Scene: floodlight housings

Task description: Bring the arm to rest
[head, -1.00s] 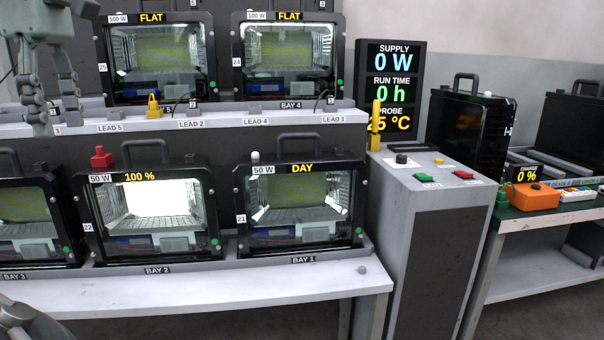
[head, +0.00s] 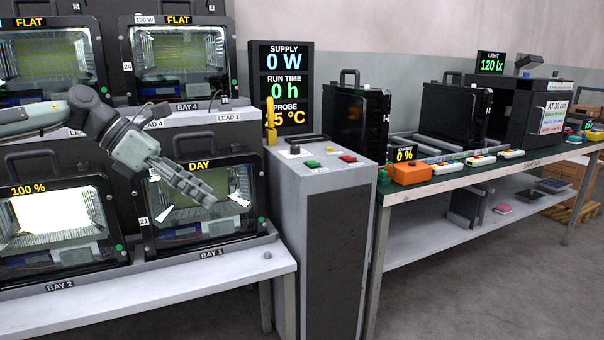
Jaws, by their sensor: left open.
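My left arm comes in from the left in the head view, in front of the floodlight rack. Its gripper (head: 190,183) is open and empty. It points right and slightly down, in front of the floodlight marked DAY (head: 205,205) in bay 1, and covers part of its window. I cannot tell how far it is from the glass. My right gripper is not in view.
A lit floodlight marked 100 % (head: 55,225) stands in bay 2. A grey console (head: 330,225) with buttons and a supply display (head: 286,88) stands right of the rack. A green-topped bench (head: 460,180) carries dark housings and an orange box (head: 411,173). Grey floor is clear in front.

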